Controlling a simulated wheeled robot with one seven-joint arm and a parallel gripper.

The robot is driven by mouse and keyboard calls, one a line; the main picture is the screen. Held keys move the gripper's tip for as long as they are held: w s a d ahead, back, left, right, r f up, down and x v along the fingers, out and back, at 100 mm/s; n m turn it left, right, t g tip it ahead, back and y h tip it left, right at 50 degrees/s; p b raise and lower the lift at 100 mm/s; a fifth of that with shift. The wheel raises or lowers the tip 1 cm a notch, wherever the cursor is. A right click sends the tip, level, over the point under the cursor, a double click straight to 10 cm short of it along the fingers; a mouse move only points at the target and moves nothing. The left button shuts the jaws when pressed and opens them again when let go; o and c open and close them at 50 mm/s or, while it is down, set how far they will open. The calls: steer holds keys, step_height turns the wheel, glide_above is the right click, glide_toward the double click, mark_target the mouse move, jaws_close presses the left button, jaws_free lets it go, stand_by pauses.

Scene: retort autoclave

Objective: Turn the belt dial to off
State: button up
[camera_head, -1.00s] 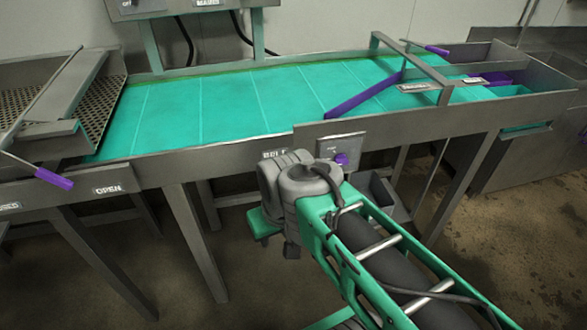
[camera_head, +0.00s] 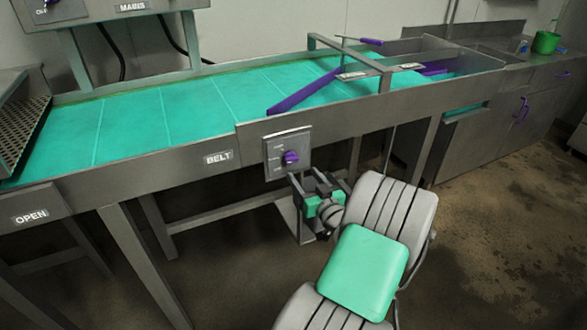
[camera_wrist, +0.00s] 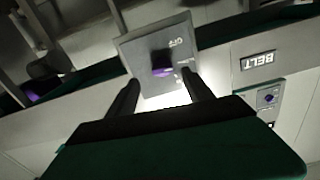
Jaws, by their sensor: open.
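The belt dial (camera_head: 290,157) is a purple knob on a grey square panel (camera_head: 273,161) on the conveyor's front side, right of the BELT label (camera_head: 218,157). It also shows in the wrist view as a dark purple knob (camera_wrist: 163,63), with an OFF mark on the panel above it. The knob's exact angle is hard to read. My gripper (camera_head: 315,188) is open and empty, just below and right of the panel in the head view. In the wrist view its two dark fingers (camera_wrist: 160,92) point at the panel, one to each side below the dial, apart from the knob.
The conveyor (camera_head: 185,108) has a teal belt with a purple diverter bar (camera_head: 302,93) across it. A MAINS box (camera_head: 125,15) stands behind at upper left. An OPEN label (camera_head: 30,216) is at lower left. Conveyor legs stand below; the floor at right is clear.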

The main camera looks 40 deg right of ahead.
mark_target(291, 159)
steer(key=p+x, duration=0.1)
steer(key=x, duration=0.6)
steer(key=shift+w+a, duration=0.15)
jaws_close()
stand_by(0.3)
